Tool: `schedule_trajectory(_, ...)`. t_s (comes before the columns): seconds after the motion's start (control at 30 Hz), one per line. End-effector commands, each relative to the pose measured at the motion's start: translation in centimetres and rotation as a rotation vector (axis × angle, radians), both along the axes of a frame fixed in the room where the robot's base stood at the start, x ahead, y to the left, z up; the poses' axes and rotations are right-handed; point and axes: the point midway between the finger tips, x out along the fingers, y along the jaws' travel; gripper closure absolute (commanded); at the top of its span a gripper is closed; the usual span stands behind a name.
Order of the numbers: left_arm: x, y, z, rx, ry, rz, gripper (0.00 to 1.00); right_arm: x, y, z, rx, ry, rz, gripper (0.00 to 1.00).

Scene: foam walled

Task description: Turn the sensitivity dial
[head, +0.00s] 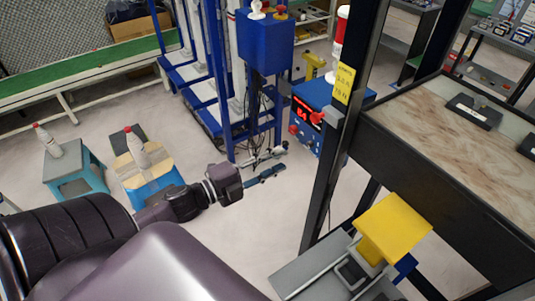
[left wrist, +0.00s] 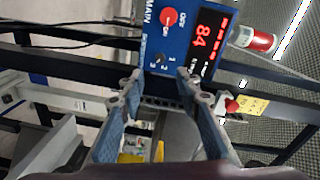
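The blue control box (head: 308,120) stands right of centre in the head view, with a red lit display. In the left wrist view its face (left wrist: 182,42) is close, with a red display reading 84 and a red MAIN switch (left wrist: 169,18). Below the switch is a small dark dial (left wrist: 160,60) marked with numbers, which I take as the sensitivity dial. My left gripper (head: 270,166) is open and empty, pointing at the box. In the wrist view its fingertips (left wrist: 160,78) lie either side of and below the dial, seemingly apart from it. My right gripper is not in view.
A dark post with a yellow label (head: 344,83) stands right of the box, beside a dark-framed table (head: 440,125). A blue machine frame (head: 265,45) stands behind. A red-and-white cylinder (left wrist: 256,40) is near the box. The floor below my left gripper is clear.

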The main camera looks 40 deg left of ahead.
Motion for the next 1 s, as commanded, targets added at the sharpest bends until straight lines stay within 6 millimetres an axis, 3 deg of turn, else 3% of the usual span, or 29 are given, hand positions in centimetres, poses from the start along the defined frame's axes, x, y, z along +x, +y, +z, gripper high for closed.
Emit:
schedule_trajectory(0.23,-2.0,0.7,0.0,-0.001,0.001,0.001,0.68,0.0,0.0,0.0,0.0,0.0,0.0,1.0)
schedule_trajectory(0.83,-2.2,0.8,0.0,-0.001,0.001,0.001,0.68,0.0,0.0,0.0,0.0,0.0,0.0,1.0)
schedule_trajectory(0.93,-2.1,1.4,-1.1,-0.015,0.021,0.022,0.68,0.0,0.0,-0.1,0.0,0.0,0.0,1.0)
schedule_trajectory(1.0,-2.1,2.4,-3.3,-0.046,0.064,0.062,0.68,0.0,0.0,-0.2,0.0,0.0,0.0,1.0)
